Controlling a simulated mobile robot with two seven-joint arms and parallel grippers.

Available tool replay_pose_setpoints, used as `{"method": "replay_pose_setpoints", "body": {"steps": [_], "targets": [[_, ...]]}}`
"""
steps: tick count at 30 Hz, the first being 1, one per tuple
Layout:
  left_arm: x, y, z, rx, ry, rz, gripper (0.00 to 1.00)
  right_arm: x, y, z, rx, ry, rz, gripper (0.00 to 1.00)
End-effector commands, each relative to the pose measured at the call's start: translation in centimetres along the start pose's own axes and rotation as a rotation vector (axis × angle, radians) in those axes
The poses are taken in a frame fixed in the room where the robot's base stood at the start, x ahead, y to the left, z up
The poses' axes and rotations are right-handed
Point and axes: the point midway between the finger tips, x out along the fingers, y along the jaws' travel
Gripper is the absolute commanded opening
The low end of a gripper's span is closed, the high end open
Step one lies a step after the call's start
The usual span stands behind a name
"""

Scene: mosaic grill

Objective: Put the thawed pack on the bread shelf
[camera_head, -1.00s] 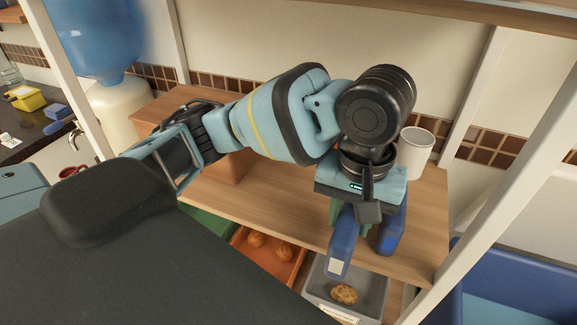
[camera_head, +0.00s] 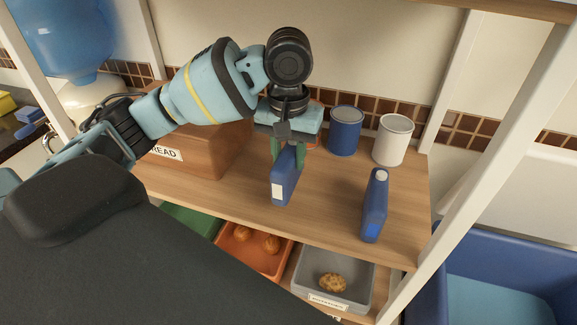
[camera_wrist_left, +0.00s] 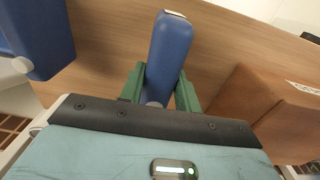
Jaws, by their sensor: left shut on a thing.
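My left gripper (camera_head: 276,152) is shut on a blue pack (camera_head: 284,180) with a white label. In the left wrist view, the pack (camera_wrist_left: 170,55) stands out between the green fingers (camera_wrist_left: 160,88). I hold it over the wooden bread shelf (camera_head: 235,195); I cannot tell whether its lower end touches the board. A brown box (camera_head: 195,155) on the shelf, its label partly hidden and reading "READ", is left of the gripper. It also shows in the left wrist view (camera_wrist_left: 265,110). My right gripper is not in view.
A blue bottle-like container (camera_head: 375,207) stands at the shelf's right front. A blue tin (camera_head: 346,132) and a white cup (camera_head: 393,140) stand behind. Below are an orange tray (camera_head: 240,262) and a grey tray (camera_head: 362,285) with food. A white post (camera_head: 480,160) borders the right.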

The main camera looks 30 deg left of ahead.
Motion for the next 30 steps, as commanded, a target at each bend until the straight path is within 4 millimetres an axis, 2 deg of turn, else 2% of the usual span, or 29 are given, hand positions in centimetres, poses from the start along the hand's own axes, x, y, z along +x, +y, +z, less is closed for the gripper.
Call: {"method": "replay_pose_setpoints", "body": {"steps": [9,22,23,27,30], "targets": [[3.1,0.0,0.0,-0.001,0.001,-0.001,0.0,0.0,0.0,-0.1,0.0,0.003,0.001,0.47],[3.8,0.0,0.0,0.0,0.001,0.001,0.0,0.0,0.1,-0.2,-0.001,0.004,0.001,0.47],[3.8,0.0,0.1,0.0,0.0,0.0,0.34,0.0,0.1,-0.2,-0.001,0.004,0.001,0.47],[3.8,0.0,0.1,0.0,0.0,0.0,0.52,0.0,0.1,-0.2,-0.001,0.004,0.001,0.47],[3.8,0.0,0.0,0.0,0.0,0.0,0.54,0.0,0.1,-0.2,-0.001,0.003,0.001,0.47]]}}
